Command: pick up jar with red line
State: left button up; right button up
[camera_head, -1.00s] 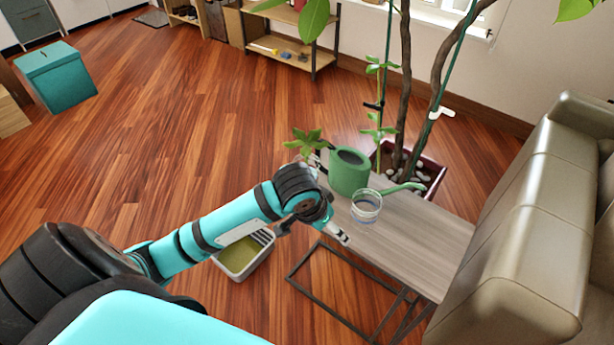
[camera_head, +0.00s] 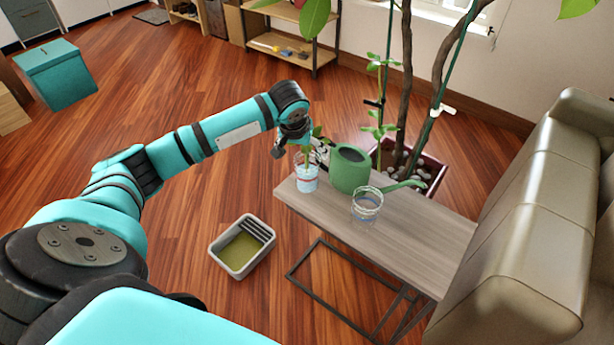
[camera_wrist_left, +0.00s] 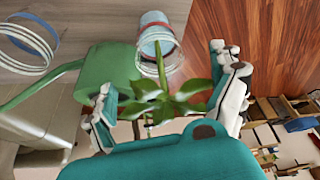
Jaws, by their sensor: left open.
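The jar with the red line (camera_head: 307,182) is clear, holds a green cutting, and stands upright at the table's left end. It shows at the top of the left wrist view (camera_wrist_left: 156,42), with the cutting's leaves between my fingers and the camera side. My left gripper (camera_head: 303,146) is open and just above the jar, beside its leaves. In the left wrist view, the two fingers of my left gripper (camera_wrist_left: 168,100) are spread wide with the jar beyond them, not gripped. My right gripper is not in view.
A green watering can (camera_head: 350,170) stands close right of the jar. A second clear jar with a bluish line (camera_head: 366,207) is farther right on the wooden table (camera_head: 420,228). A litter tray (camera_head: 242,247) is on the floor. A sofa (camera_head: 530,215) borders the right.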

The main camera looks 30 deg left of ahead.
aim_at(306, 159)
pick_arm(q)
jog(key=x, duration=0.8)
jog(key=shift+w+f, duration=0.2)
jog(key=shift+w, duration=0.05)
jog(key=c, duration=1.7)
jog(key=shift+c, duration=0.4)
jog(key=shift+r, duration=0.1)
